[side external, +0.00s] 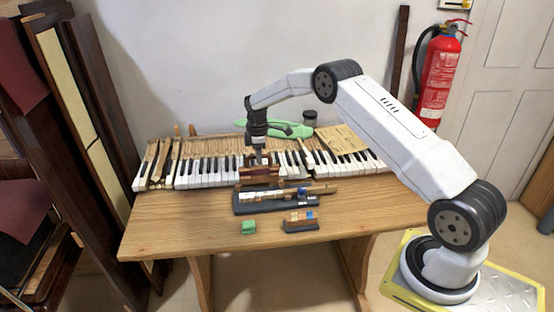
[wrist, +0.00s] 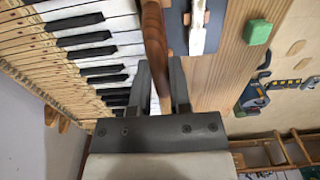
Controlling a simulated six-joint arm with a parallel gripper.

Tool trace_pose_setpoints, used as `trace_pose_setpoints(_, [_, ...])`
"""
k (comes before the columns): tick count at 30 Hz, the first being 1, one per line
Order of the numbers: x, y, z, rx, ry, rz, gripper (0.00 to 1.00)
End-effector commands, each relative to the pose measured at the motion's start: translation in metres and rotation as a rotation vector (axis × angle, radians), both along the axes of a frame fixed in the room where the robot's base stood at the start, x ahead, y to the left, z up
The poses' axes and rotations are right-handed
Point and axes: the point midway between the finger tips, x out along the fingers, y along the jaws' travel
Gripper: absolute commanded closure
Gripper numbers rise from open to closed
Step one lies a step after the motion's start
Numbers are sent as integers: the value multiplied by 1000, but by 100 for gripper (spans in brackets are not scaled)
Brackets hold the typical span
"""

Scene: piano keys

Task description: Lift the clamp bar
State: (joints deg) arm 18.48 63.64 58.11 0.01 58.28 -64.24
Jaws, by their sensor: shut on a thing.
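The clamp bar (wrist: 154,35) is a smooth brown wooden bar running up the wrist view from between my fingers. My gripper (wrist: 161,85) is shut on it, with one dark finger on each side. In the side view my gripper (side external: 258,158) points down at the front of the piano keys, and the reddish-brown bar (side external: 264,171) shows small just below it. Whether the bar touches anything beneath it is too small to tell. The fingers hide part of the bar in the wrist view.
Piano keys (side external: 208,172) span the table's back. A dark stand (side external: 244,208) holding a loose key lies in front of the bar. A green block (side external: 248,227) and a small dark block holder (side external: 301,225) sit nearer the front. The table's left front (side external: 165,225) is clear.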

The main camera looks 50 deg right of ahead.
Motion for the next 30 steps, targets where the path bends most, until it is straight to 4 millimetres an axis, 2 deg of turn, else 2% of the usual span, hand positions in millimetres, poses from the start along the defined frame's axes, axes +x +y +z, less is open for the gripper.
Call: trace_pose_setpoints(30, [7,-7,0,-1,-1,0,100])
